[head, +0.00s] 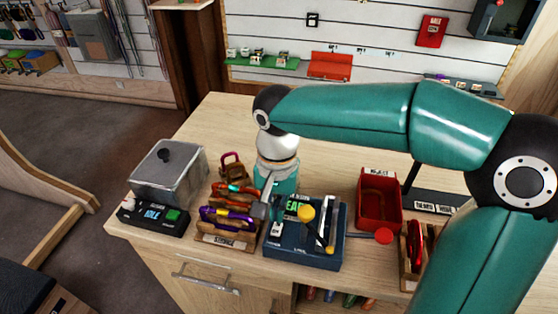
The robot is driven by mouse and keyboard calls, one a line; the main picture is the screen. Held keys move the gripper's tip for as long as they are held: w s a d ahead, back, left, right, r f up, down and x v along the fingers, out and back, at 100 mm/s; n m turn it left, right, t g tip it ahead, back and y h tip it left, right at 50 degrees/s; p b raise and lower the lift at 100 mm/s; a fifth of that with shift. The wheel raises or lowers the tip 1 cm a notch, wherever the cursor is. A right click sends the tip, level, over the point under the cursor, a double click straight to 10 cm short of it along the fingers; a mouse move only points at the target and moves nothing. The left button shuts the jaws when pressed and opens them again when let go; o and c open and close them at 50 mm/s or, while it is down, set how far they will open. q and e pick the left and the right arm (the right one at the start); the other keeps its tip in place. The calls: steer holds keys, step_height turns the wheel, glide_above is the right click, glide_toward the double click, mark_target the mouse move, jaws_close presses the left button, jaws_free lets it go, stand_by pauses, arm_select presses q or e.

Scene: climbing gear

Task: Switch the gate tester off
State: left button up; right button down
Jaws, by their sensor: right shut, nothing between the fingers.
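A dark blue box-shaped device (290,254), which looks like the gate tester, stands near the front of the wooden bench. It has a lit green display with partly hidden letters, a yellow round knob (306,213) and a pale upright part with yellow on its right side. My right gripper (264,213) points down at the device's left edge, shut and empty. It hides part of the device's left side; I cannot tell whether it touches it. My left gripper is not in view.
Left of the device, a wooden rack (226,238) holds purple and orange carabiners. Farther left is a black unit (152,217) reading IDLE, beside a clear-lidded box (168,172). Right are a red bin (379,205) and a wooden stand (413,262) with a red item. The bench's back left is clear.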

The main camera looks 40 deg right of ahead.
step_height(320, 180, up, 11)
steer(key=w+d, duration=0.1)
steer(key=shift+w+d+r+p, duration=0.15)
steer(key=shift+w+d+p, duration=0.05)
steer(key=shift+d+p, duration=0.15)
stand_by(0.3)
